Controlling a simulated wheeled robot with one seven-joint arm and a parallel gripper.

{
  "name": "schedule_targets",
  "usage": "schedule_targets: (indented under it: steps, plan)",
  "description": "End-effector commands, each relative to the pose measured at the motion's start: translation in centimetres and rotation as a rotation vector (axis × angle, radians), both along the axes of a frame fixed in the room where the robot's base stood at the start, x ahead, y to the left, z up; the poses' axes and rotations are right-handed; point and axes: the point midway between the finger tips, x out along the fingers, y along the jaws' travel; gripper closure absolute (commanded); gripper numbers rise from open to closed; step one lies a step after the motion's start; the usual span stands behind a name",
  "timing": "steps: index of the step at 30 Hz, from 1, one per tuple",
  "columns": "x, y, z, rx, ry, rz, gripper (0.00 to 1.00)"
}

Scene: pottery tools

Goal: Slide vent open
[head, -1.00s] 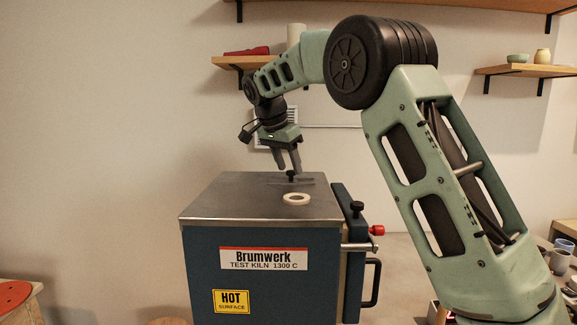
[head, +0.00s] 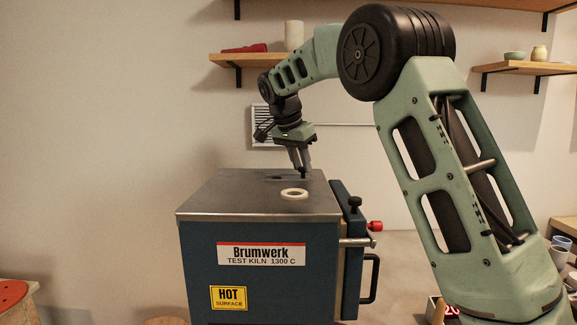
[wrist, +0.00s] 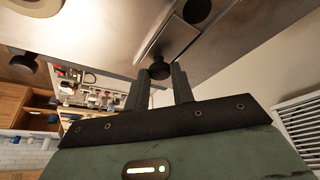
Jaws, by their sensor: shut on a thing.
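The blue kiln (head: 260,285) has a grey metal top (head: 235,195). My gripper (head: 303,168) reaches down to the back right of this top. It is shut on the small black knob (head: 303,173) of the vent slide. In the wrist view the knob (wrist: 159,70) sits between the two fingertips (wrist: 160,80), and the slide plate (wrist: 172,42) shows behind it. A dark round vent hole (wrist: 197,11) shows beyond the plate, apart from the knob. In the head view the hole (head: 277,178) is a thin dark patch left of the gripper.
The kiln door at the right has a black knob (head: 355,204), a red knob (head: 375,226) and a black handle (head: 372,279). Shelves and a wall grille (head: 262,113) are behind.

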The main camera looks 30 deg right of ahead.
Motion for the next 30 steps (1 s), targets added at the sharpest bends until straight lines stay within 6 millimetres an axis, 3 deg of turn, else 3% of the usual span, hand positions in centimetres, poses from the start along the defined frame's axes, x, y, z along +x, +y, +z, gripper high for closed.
schedule_targets:
  steps: [9,10,12,23,30]
  plan:
    - [-0.6,-0.9,0.0,-0.003,0.0,-0.003,1.0]
    - [-0.6,-0.9,0.0,-0.003,0.001,-0.003,0.7]
    - [-0.6,-0.9,0.0,-0.002,0.001,-0.004,0.53]
    - [-0.5,-0.5,0.4,-0.002,-0.003,0.0,0.53]
    - [-0.7,1.0,4.1,-0.002,-0.006,0.0,0.53]
